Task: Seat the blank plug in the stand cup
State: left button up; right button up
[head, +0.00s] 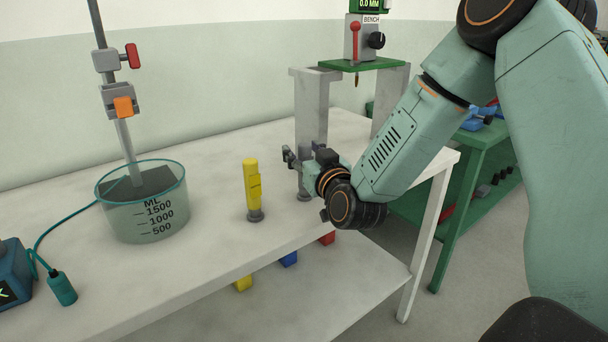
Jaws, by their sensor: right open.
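A yellow upright piece (252,180) stands on a small dark grey round base (256,215) on the white bench. A second grey round base (304,196) with a thin post stands to its right, just below my right gripper. I cannot tell for sure which of these is the blank plug or the stand cup. My right gripper (292,156) reaches in from the right, pointing left. It is open, above and right of the yellow piece and apart from it. Whether anything lies between its fingers is too small to tell. My left gripper is not in view.
A teal probe (62,289) lies near the front left. The bench (215,255) is clear between beaker and yellow piece.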

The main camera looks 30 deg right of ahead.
jog(key=shift+s+d, duration=0.1)
jog(key=shift+s, duration=0.1)
jog(key=shift+c, duration=1.1)
jog(key=shift+w, duration=0.1)
grip_shut()
